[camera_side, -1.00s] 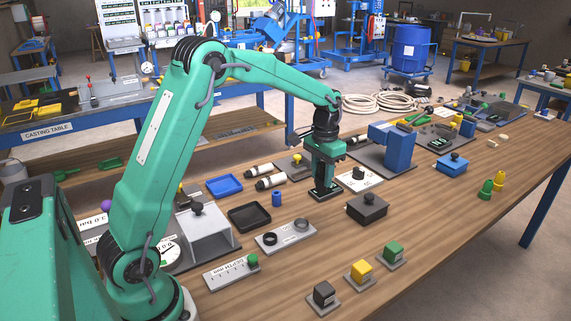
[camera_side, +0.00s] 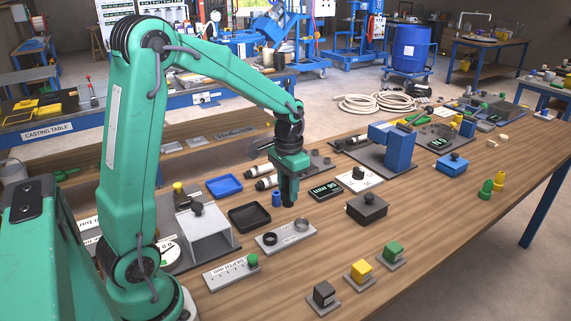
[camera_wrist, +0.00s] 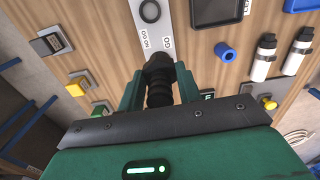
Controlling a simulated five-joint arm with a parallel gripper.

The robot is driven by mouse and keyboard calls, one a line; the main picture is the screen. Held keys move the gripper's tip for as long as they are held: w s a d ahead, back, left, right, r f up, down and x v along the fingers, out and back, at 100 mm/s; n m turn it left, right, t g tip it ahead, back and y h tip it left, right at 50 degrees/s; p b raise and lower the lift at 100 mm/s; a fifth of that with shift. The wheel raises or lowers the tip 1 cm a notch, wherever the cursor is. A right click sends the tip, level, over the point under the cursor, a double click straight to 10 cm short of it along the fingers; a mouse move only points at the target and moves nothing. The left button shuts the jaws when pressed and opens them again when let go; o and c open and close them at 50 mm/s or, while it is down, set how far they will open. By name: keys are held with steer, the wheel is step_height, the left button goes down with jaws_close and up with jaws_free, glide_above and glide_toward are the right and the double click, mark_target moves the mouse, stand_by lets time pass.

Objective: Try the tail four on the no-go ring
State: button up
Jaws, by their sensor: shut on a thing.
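My gripper (camera_side: 287,197) is shut on a dark ribbed piece, seen between the fingers in the wrist view (camera_wrist: 158,82). Its lower end shows as a dark stub under the fingers in the side view. The piece hangs about upright above the table, apart from the ring plate. In the wrist view one ring (camera_wrist: 150,11) is clear, and the held piece covers the plate's near part. Labels NO GO and GO are readable there.
A blue cylinder (camera_side: 276,199) stands close left of the gripper. A black tray (camera_side: 249,217) and blue tray (camera_side: 224,185) lie further left. A display pad (camera_side: 325,190) and a dark lidded box (camera_side: 367,207) are to the right. Black, yellow and green knobbed blocks stand in front.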

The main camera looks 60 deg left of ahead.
glide_above(270, 241)
steer(key=f, duration=0.1)
steer(key=shift+f, duration=0.15)
stand_by(0.4)
steer(key=shift+f, duration=3.15)
steer(key=shift+f, duration=0.2)
steer(key=shift+r, duration=0.15)
step_height(270, 241, up, 7)
stand_by(1.0)
steer(key=shift+w, duration=0.1)
